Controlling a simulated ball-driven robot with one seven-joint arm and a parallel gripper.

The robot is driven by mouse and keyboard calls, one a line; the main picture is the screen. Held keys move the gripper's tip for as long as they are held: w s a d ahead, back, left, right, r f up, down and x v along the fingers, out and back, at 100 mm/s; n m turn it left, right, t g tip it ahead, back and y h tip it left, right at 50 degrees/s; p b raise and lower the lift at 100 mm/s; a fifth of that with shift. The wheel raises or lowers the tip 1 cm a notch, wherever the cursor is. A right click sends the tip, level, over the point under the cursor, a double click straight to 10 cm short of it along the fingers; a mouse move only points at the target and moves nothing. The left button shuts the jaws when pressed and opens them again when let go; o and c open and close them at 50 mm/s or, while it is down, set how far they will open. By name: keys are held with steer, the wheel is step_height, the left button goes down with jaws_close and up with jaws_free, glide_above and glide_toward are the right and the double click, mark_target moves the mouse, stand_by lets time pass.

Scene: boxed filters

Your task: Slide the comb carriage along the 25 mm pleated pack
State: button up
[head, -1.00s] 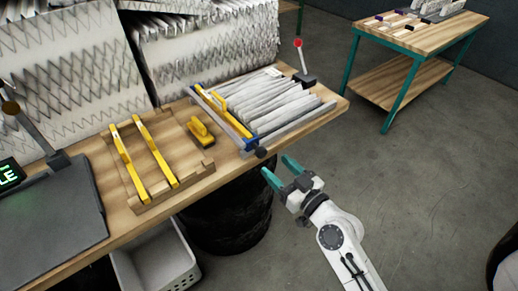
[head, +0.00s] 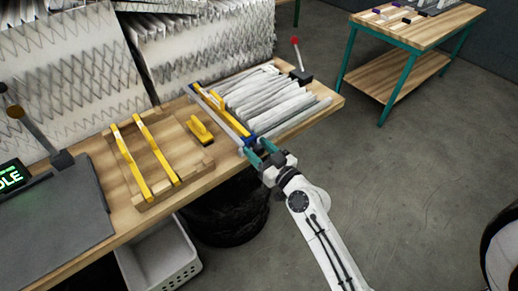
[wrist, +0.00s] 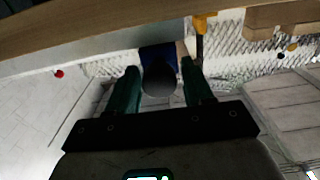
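The pleated pack (head: 272,102) lies on the right end of the wooden bench as a row of white-grey folds. The comb carriage (head: 249,139), blue with a yellow bar, stands across the pack's left end. Its blue near end also shows in the wrist view (wrist: 158,52), with a dark round knob (wrist: 160,80) facing me. My gripper (head: 256,153) is at the bench's front edge by this end. In the wrist view its two green fingers (wrist: 162,88) stand apart, one on each side of the knob, with slim gaps visible. The knob is mostly hidden in the head view.
A red-tipped lever (head: 295,42) stands at the pack's far end. A wooden tray (head: 150,204) with yellow bars and a yellow-handled tool (head: 201,130) lie left of the carriage. A white bin (head: 163,262) is below the bench.

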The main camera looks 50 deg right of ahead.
jaws_close()
stand_by(0.4)
